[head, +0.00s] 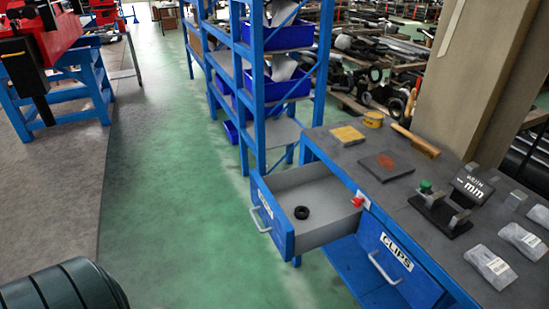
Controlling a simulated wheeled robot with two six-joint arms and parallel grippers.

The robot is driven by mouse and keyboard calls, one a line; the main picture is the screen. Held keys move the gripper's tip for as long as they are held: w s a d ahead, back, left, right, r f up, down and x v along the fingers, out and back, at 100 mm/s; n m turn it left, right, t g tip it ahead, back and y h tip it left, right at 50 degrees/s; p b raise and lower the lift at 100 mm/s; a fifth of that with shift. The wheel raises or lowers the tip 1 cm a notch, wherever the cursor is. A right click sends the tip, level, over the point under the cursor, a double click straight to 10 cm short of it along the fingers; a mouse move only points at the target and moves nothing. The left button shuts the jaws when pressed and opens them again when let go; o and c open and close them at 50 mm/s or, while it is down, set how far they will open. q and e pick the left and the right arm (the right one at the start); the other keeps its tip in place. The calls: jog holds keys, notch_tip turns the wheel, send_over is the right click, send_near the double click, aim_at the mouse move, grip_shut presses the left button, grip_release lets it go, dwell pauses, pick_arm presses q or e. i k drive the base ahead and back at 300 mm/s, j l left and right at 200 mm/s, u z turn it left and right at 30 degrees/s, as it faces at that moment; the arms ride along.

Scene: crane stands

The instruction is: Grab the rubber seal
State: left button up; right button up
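The rubber seal appears to be the small black ring (301,212) lying in the open drawer (318,232) of the blue workbench. It rests on the grey drawer bottom, close to the drawer's front panel. Nothing covers it. Neither of my grippers shows in the head view.
A shut drawer (398,262) labelled CLIPS sits beside the open one. A blue shelf rack (248,80) stands behind. Green floor (170,200) is clear at left.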

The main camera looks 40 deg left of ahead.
aim_at(297, 215)
jog(key=u, duration=1.2)
